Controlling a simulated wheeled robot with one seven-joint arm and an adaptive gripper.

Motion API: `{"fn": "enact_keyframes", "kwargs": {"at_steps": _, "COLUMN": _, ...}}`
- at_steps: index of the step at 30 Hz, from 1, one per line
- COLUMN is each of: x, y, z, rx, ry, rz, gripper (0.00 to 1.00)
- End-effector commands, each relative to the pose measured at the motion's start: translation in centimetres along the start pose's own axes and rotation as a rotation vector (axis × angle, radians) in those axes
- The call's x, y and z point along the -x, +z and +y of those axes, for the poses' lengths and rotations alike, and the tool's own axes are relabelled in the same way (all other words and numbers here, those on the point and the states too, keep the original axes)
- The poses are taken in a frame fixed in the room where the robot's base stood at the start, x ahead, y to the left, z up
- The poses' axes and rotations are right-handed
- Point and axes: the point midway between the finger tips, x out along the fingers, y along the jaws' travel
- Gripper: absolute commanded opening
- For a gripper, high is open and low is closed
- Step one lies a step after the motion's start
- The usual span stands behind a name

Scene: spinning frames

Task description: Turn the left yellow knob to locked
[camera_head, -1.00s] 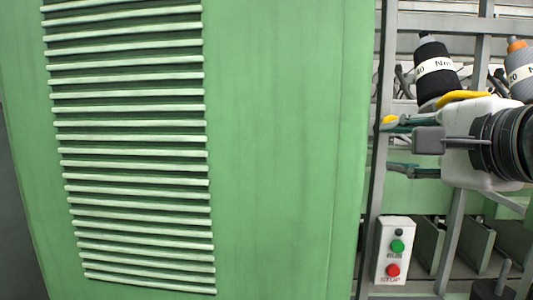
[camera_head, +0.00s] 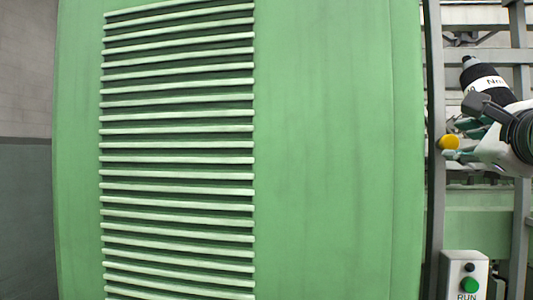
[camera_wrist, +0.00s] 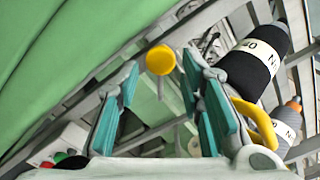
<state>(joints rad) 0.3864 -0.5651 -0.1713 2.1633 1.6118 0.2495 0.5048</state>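A round yellow knob (camera_head: 449,142) sits beside the grey upright post at the right in the head view. It also shows in the wrist view (camera_wrist: 160,60), top centre. My gripper (camera_head: 459,138) is open, with its fingertips close around the knob in the head view. In the wrist view my gripper (camera_wrist: 160,72) has its teal-padded fingers on either side of the knob, with gaps to both. I cannot tell how deep the knob is between them. A curved yellow piece (camera_wrist: 262,125) shows beside the right finger. I see no lock marking.
A large green panel with slats (camera_head: 330,150) fills the left and middle. A black spool (camera_head: 482,75) stands behind my gripper; a grey spool (camera_wrist: 283,125) is beside it in the wrist view. A white RUN button box (camera_head: 465,275) sits below. Grey frame bars surround the knob.

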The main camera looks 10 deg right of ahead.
Motion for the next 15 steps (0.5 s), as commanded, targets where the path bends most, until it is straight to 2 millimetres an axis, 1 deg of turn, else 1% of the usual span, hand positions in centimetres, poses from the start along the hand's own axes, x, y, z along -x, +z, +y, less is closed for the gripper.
{"fn": "enact_keyframes", "kwargs": {"at_steps": 1, "x": -1.1, "y": -0.1, "z": 0.2, "rx": 0.0, "ry": 0.002, "rz": 0.001, "gripper": 0.35}}
{"fn": "enact_keyframes", "kwargs": {"at_steps": 6, "x": -3.1, "y": 0.0, "z": 0.1, "rx": 0.002, "ry": 0.001, "rz": 0.0, "gripper": 0.35}}
{"fn": "enact_keyframes", "kwargs": {"at_steps": 10, "x": -3.8, "y": 0.0, "z": 0.1, "rx": 0.0, "ry": 0.001, "rz": 0.0, "gripper": 0.35}}
{"fn": "enact_keyframes", "kwargs": {"at_steps": 15, "x": -4.0, "y": 0.0, "z": 0.0, "rx": 0.001, "ry": 0.0, "rz": -0.001, "gripper": 0.35}}
